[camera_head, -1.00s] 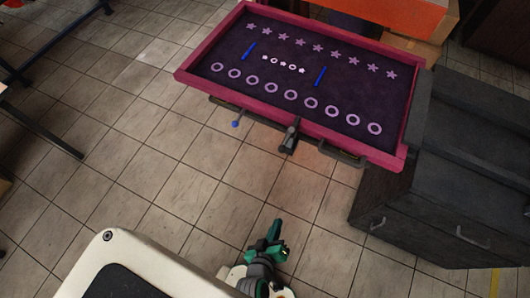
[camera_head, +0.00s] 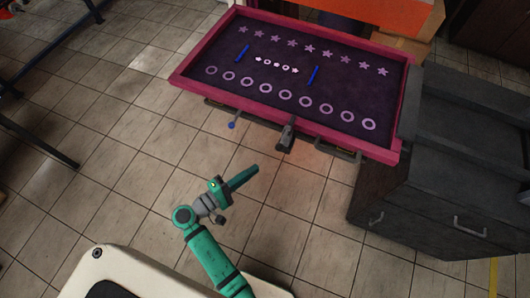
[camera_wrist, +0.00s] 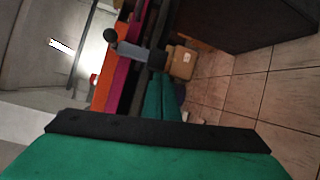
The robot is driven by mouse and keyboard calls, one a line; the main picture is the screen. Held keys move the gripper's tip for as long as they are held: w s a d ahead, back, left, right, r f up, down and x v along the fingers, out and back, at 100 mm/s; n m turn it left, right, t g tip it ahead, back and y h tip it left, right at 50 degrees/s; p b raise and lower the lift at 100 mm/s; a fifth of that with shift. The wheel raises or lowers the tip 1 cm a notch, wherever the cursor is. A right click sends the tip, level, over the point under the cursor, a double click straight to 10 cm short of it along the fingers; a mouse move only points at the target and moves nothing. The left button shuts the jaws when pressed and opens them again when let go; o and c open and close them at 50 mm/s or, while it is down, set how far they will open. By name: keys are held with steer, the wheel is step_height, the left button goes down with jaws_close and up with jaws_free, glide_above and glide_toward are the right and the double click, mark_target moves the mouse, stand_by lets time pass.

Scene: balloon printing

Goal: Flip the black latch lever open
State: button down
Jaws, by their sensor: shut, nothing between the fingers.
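The black latch lever (camera_head: 286,136) sits on the front edge of the pink-framed table (camera_head: 240,108), a little right of a small blue knob (camera_head: 232,125). My gripper (camera_head: 250,174) is in front of and below the table edge, apart from the lever, pointing up and right. Its green fingers are together and empty, and they also show in the wrist view (camera_wrist: 160,97).
The table has a dark top with star and ring marks. A handle bar (camera_head: 338,152) runs along its front edge, right of the lever. A dark drawer cabinet (camera_head: 425,205) stands at the right. Tiled floor (camera_head: 120,140) is clear to the left.

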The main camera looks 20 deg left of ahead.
steer(key=s+a+r+m+h, duration=0.2)
steer(key=s+a+r+h, duration=0.1)
steer(key=a+r, duration=0.3)
steer(key=shift+s+a+r+t, duration=0.3)
steer(key=shift+s+r+t, duration=0.1)
steer(key=shift+s+r, duration=0.3)
steer(key=shift+w+d, duration=0.1)
steer(key=s+d+x, duration=0.1)
steer(key=d+x, duration=0.1)
steer(key=x, duration=1)
steer(key=shift+d+r, duration=0.3)
